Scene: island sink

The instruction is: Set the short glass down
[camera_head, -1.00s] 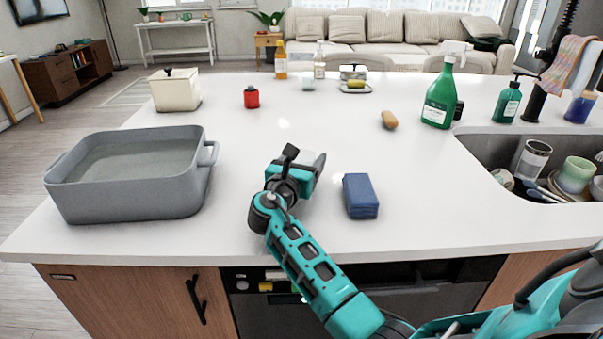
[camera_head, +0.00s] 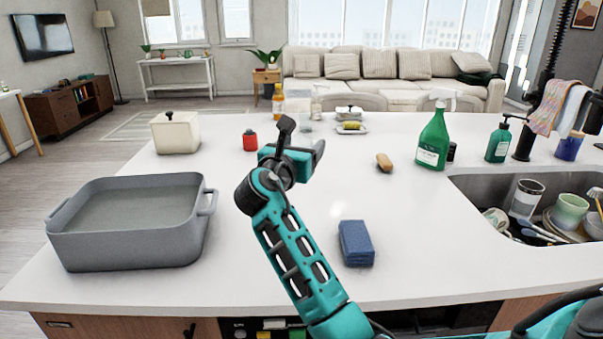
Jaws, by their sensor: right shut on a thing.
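My right gripper (camera_head: 302,153) is shut above the white countertop, seen from behind on its teal arm. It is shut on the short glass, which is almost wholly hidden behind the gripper. Only a pale greyish edge shows at the gripper's right side, and I cannot tell for sure whether it is glass or finger. I cannot tell whether the glass touches the counter. My left gripper is not in view.
A grey basin (camera_head: 130,262) stands at left and a blue sponge (camera_head: 356,243) at front centre. The sink (camera_head: 470,190) at right holds dishes.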

